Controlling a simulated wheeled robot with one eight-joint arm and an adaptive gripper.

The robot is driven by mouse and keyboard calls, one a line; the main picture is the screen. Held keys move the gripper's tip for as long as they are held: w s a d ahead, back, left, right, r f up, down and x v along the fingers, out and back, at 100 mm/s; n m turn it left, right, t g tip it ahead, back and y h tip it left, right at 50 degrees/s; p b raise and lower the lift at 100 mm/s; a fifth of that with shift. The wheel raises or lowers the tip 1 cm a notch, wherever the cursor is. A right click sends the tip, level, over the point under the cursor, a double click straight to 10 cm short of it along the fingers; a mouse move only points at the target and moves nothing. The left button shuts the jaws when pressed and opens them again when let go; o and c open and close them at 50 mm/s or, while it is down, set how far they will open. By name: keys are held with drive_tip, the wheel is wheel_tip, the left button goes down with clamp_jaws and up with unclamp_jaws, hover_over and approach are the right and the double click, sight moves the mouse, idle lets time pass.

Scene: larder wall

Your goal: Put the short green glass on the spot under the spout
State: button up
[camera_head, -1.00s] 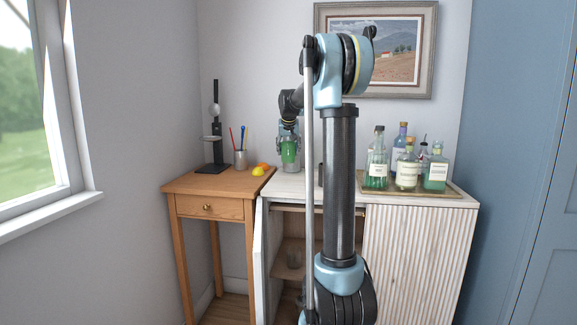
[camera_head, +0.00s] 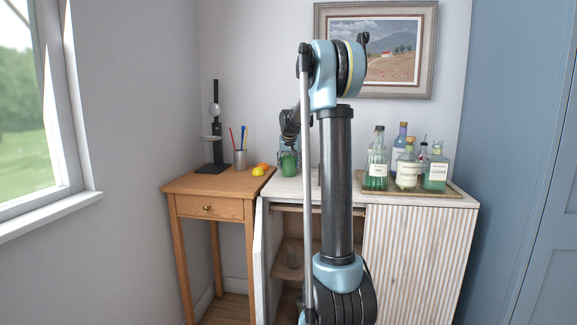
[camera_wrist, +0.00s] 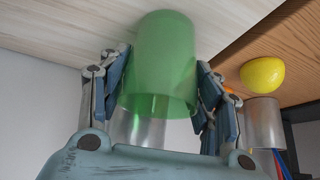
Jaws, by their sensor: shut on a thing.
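The short green glass (camera_wrist: 160,60) is between the two fingers of my gripper (camera_wrist: 163,80) in the wrist view. My gripper is shut on it. In the head view the green glass (camera_head: 288,165) is low over the left part of the white cabinet top, with my gripper (camera_head: 289,148) around it. Whether the glass touches the top is unclear. A clear or metallic cylindrical thing (camera_wrist: 145,130) shows behind the glass in the wrist view. I cannot make out the spout or the spot under it; my arm hides part of the cabinet top.
A tray (camera_head: 452,192) with several bottles stands on the cabinet's right. The wooden side table (camera_head: 190,184) holds a lemon (camera_head: 258,171), an orange (camera_head: 263,165), a metal pencil cup (camera_head: 240,160) and a black stand (camera_head: 216,150). The cabinet's left door (camera_head: 261,260) is open.

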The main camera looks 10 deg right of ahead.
drive_tip(key=o, duration=1.3)
drive_tip(key=shift+c, duration=0.2)
drive_tip(key=d+v, duration=0.1)
drive_tip(key=v, duration=1.1)
drive_tip(key=s+f+g, duration=0.1)
drive_tip(key=s+f, duration=0.3)
drive_tip(key=s, duration=0.6)
drive_tip(key=s+f+g, duration=0.1)
drive_tip(key=s+f, duration=0.3)
drive_tip(key=s, duration=0.5)
drive_tip(key=s+f, duration=0.3)
drive_tip(key=s, duration=0.7)
drive_tip(key=s+f+n+g, duration=0.1)
drive_tip(key=s+f+g, duration=0.1)
drive_tip(key=s+f, duration=1.6)
drive_tip(key=s, duration=0.3)
drive_tip(key=shift+n+y, duration=0.3)
drive_tip(key=shift+y, duration=0.1)
drive_tip(key=shift+s+a, duration=0.1)
drive_tip(key=shift+c, duration=0.3)
